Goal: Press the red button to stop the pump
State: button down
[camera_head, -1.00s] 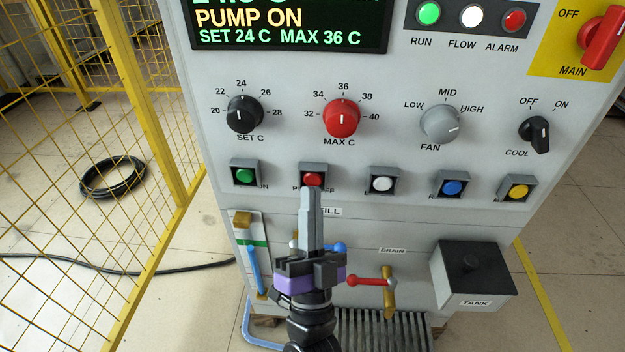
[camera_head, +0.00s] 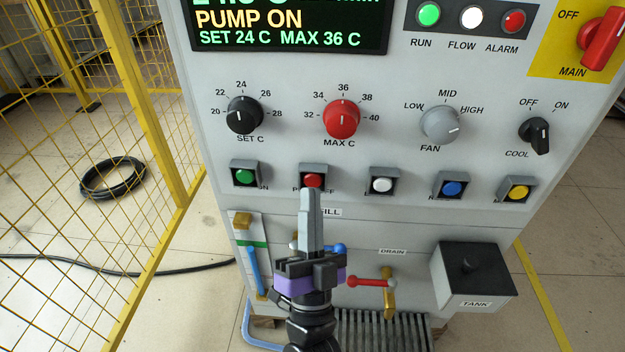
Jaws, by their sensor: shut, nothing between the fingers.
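The red button (camera_head: 313,181) sits in a dark square frame with a grey hood, second from the left in the row of buttons. Its label is partly hidden by my gripper. My gripper (camera_head: 311,190) is shut and empty, pointing up at the panel. Its tip overlaps the lower edge of the red button in the picture; I cannot tell whether it touches. The display (camera_head: 290,25) reads PUMP ON, SET 24 C, MAX 36 C.
A green button (camera_head: 244,176) is to the left and a white button (camera_head: 382,184) to the right. Blue (camera_head: 452,188) and yellow (camera_head: 518,192) buttons are farther right. Knobs sit above. A red-handled drain valve (camera_head: 370,283) is below. A yellow fence (camera_head: 150,120) stands at left.

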jog(key=shift+w, duration=0.2)
dwell(0.6)
jog(key=shift+w+b, duration=0.25)
jog(key=shift+b, duration=0.05)
jog(key=shift+w+b, duration=0.3)
jog(key=shift+w, duration=0.15)
dwell(0.7)
jog(key=shift+s, duration=0.15)
jog(key=shift+s+p, duration=0.45)
jog(key=shift+s, duration=0.3)
jog(key=shift+s, duration=0.1)
jog(key=shift+s+p, duration=1.05)
jog(key=shift+s, duration=1.35)
